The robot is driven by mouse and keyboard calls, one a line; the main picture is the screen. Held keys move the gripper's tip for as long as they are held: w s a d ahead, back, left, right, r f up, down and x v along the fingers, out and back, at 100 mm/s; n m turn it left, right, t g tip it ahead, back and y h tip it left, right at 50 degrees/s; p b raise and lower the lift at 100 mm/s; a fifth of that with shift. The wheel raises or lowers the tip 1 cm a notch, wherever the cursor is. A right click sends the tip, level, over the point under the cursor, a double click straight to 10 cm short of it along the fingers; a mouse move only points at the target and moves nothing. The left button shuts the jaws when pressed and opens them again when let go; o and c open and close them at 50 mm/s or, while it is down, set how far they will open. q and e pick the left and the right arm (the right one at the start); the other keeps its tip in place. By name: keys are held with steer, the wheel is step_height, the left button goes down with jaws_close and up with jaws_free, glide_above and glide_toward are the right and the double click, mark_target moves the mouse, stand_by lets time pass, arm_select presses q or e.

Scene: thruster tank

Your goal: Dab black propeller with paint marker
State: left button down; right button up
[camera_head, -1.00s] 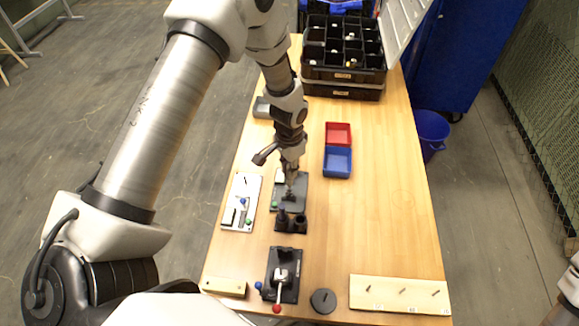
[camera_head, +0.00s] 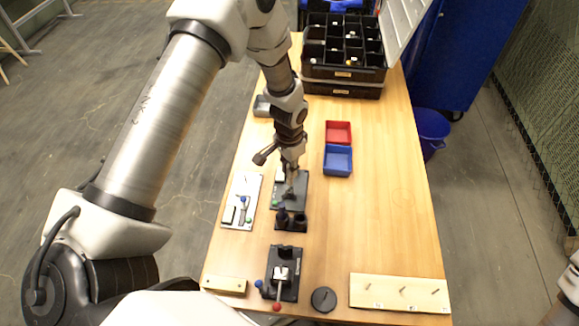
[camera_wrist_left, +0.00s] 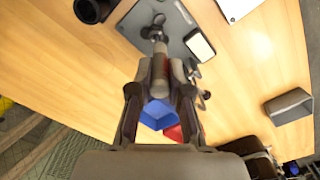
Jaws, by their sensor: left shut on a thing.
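My left gripper (camera_head: 290,166) points down over the grey plate (camera_head: 298,204) on the table. In the left wrist view the left gripper (camera_wrist_left: 160,88) is shut on a slim cylinder with a grey and reddish-brown body, the paint marker (camera_wrist_left: 160,68). The marker's far end points at a small dark part on the grey plate (camera_wrist_left: 187,28), which looks like the black propeller (camera_wrist_left: 157,29). In the head view the propeller (camera_head: 289,195) is small and partly hidden under the gripper. I cannot tell whether tip and propeller touch. My right gripper is out of view.
A black holder (camera_head: 291,224) stands just in front of the plate. A white board (camera_head: 241,203) lies to its left, a toggle clamp (camera_head: 282,272) nearer me. Red (camera_head: 338,132) and blue (camera_head: 338,160) bins stand to the right. The table's right middle is clear.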

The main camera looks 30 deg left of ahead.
arm_select(q)
steer(key=shift+f, duration=0.35)
stand_by(0.6)
steer(key=shift+s, duration=0.1)
stand_by(0.9)
steer(key=shift+r, duration=0.1)
step_height(320, 180, up, 5)
steer(key=p, duration=0.4)
stand_by(0.5)
